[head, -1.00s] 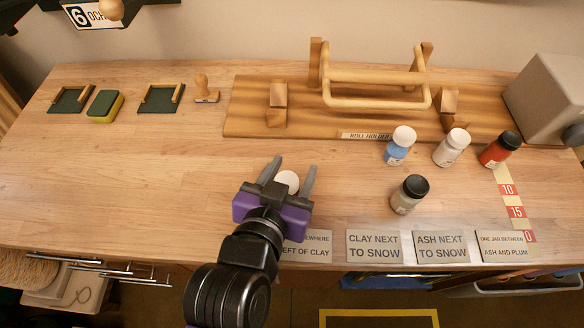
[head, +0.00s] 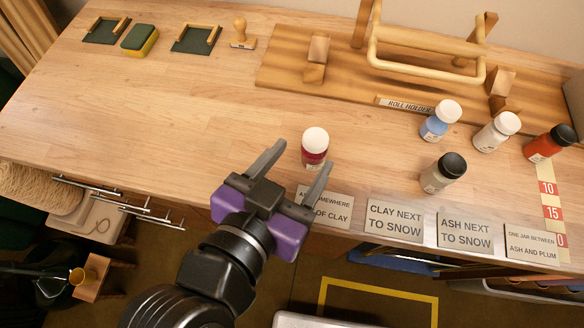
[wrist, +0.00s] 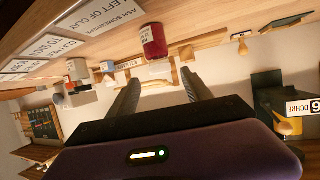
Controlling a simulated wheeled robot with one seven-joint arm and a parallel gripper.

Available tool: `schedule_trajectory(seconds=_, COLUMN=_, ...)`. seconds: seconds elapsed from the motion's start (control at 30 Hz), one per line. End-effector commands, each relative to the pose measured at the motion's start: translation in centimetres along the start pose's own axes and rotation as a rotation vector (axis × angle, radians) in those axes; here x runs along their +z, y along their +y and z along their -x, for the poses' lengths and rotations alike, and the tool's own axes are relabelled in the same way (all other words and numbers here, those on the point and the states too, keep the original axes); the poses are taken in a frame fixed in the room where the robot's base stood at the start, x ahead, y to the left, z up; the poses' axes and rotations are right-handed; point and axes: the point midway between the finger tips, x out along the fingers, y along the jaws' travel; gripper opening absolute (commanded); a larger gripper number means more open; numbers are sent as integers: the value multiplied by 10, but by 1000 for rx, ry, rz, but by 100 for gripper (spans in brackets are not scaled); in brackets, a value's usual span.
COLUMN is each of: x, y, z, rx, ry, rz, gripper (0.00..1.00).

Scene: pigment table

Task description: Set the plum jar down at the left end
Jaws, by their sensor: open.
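A dark red jar with a white lid, which looks like the plum jar (head: 314,155), stands upright on the table near the front edge, just behind the "ash somewhere left of clay" card (head: 323,207). My gripper (head: 307,154) is open and empty, its fingertips close to the jar on the near side. In the wrist view the jar (wrist: 153,42) shows upside down, beyond the fingertips (wrist: 157,87) and apart from them. Blue (head: 439,122), white (head: 496,132), grey (head: 441,174) and orange-red (head: 549,145) jars stand to the right.
A wooden roll holder (head: 330,85) fills the back right. A stamp (head: 240,36), a sponge (head: 139,40) and two green pads (head: 194,38) sit at the back left. More cards (head: 395,219) lie along the front edge. The table's left and middle (head: 130,110) are clear.

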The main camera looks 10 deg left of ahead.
Motion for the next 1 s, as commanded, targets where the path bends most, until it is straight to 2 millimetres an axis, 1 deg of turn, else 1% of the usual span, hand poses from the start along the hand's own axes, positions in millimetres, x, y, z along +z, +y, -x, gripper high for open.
schedule_trajectory(seconds=0.1, x=0, y=-1, z=12, rx=-2, ry=1, rz=1, gripper=58)
schedule_trajectory(seconds=0.27, x=0, y=0, z=20, rx=0, ry=1, rz=0, gripper=58)
schedule_trajectory(seconds=1.0, x=0, y=0, z=21, rx=0, ry=0, rz=0, gripper=58)
